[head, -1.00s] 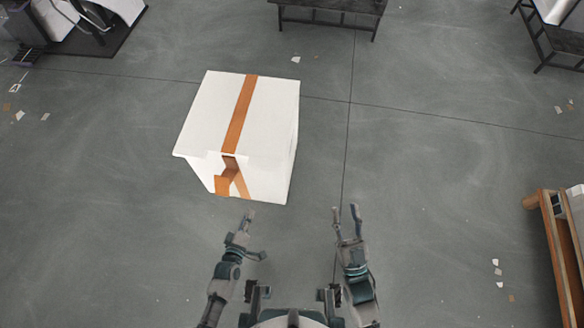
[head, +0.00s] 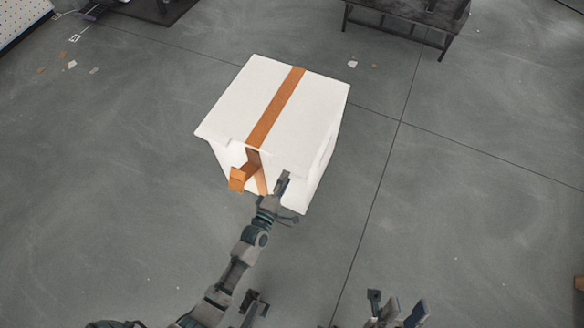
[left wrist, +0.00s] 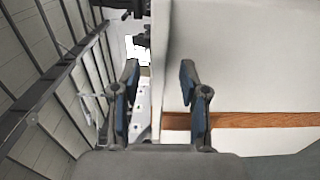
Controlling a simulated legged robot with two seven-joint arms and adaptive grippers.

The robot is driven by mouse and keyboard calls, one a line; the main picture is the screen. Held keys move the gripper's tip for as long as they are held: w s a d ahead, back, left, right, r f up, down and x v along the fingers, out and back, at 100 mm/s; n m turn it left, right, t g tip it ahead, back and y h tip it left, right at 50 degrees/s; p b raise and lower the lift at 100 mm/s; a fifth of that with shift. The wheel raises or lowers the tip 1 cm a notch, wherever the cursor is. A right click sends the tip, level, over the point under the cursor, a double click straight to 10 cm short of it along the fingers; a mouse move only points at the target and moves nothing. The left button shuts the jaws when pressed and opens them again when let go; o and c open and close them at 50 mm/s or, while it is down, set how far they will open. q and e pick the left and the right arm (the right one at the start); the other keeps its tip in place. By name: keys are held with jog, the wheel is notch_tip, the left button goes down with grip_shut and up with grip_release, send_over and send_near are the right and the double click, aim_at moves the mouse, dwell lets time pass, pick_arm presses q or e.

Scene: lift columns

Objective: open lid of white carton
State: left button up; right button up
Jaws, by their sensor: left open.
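The white carton (head: 310,105) stands on the floor ahead, its lid lying flat on top. An orange-brown tape strip (head: 276,105) runs across the lid and down the front, where a piece sticks out. My left gripper (head: 288,197) is open at the carton's front, right of the hanging tape, and hides part of that face. In the left wrist view, the open fingers (left wrist: 160,80) have a white carton edge between them, and the tape (left wrist: 250,120) shows at right. Contact cannot be told. My right gripper (head: 397,308) is open and empty at the bottom, apart from the carton.
A dark table (head: 405,17) stands at the back right. A dark mat (head: 160,8) lies at the back left, near a pale panel (head: 20,20). Small scraps lie about. The grey floor (head: 470,170) right of the carton is clear.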

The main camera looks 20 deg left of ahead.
aim_at(288, 170)
pick_arm(q)
jog(key=w, duration=0.1)
jog(key=w+b, duration=0.1)
jog(key=w, duration=0.1)
jog(key=shift+w+f, duration=0.2)
jog(key=shift+w, duration=0.05)
jog(key=shift+w+a+r, duration=0.15)
jog(key=shift+w, duration=0.15)
grip_shut()
